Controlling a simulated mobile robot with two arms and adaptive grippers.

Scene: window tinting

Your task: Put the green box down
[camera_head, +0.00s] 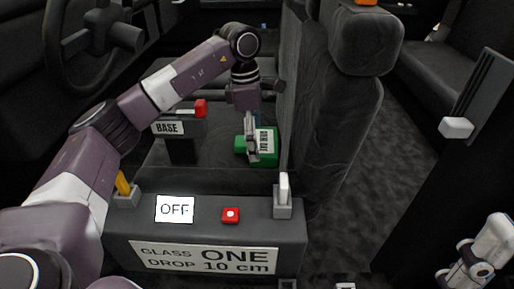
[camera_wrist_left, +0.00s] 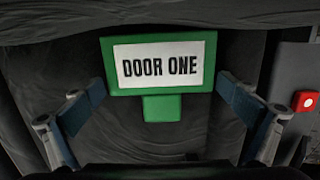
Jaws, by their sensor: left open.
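The green box (camera_head: 271,149) is in the front seat area, close to the seat backrest; it appears to rest on the dark seat. Its white label reads DOOR ONE in the left wrist view (camera_wrist_left: 160,109), where the box faces me, level. My left gripper (camera_head: 250,150) reaches down at the box in the head view and hides part of it. In the left wrist view its two fingers (camera_wrist_left: 160,92) are spread wide, one on each side of the box, with dark gaps between them and the box.
A block labelled BASE (camera_head: 168,128) with a red knob (camera_head: 201,108) stands left of the box. In front is a panel (camera_head: 290,240) with an OFF sign (camera_head: 174,209), a red button (camera_head: 231,215) and levers. The steering wheel (camera_head: 100,35) is at upper left, the backrest (camera_head: 345,120) at right.

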